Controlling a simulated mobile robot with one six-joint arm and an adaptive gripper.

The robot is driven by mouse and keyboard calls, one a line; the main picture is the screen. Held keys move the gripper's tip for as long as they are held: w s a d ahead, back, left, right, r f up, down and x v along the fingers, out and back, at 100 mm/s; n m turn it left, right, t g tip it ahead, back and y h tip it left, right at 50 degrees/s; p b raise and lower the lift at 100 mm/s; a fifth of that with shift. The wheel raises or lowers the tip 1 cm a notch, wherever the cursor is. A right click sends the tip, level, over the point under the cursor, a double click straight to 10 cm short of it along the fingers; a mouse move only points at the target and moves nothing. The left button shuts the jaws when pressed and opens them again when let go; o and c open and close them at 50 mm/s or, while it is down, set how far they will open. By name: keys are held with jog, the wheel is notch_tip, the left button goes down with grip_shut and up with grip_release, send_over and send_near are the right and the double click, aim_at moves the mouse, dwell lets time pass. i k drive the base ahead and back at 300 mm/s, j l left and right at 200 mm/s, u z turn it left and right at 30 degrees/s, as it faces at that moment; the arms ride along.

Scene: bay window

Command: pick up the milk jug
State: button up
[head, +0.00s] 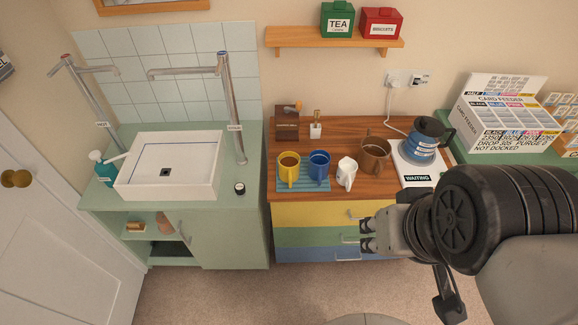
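The milk jug is most likely the small white jug (346,174), upright on the wooden worktop near its front edge. It stands just right of the blue mug (319,166) and left of the brown mug or jug (375,156). My gripper (364,235) comes in from the right, in front of the coloured drawers and lower in the picture than the white jug. Its two fingertips are apart with nothing between them. It does not touch the jug.
A yellow mug (289,171) shares a blue-green mat (316,185) with the blue mug. A blue kettle (426,137) stands on a white base marked WAITING (417,179). A grinder (287,123) and dispenser (316,128) stand behind. A sink (168,182) is left.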

aim_at(348, 168)
jog(key=i+l, duration=0.15)
jog(key=l, duration=0.25)
jog(key=i+l, duration=0.15)
jog(key=l, duration=0.25)
jog(key=i+l, duration=0.15)
jog(key=l, duration=0.25)
jog(key=i+l+u, duration=0.1)
jog(key=l+u, duration=0.15)
jog(key=u, duration=0.15)
jog(key=l+u, duration=0.25)
jog(key=u, duration=0.2)
jog(key=l+u, duration=0.25)
jog(key=u, duration=0.15)
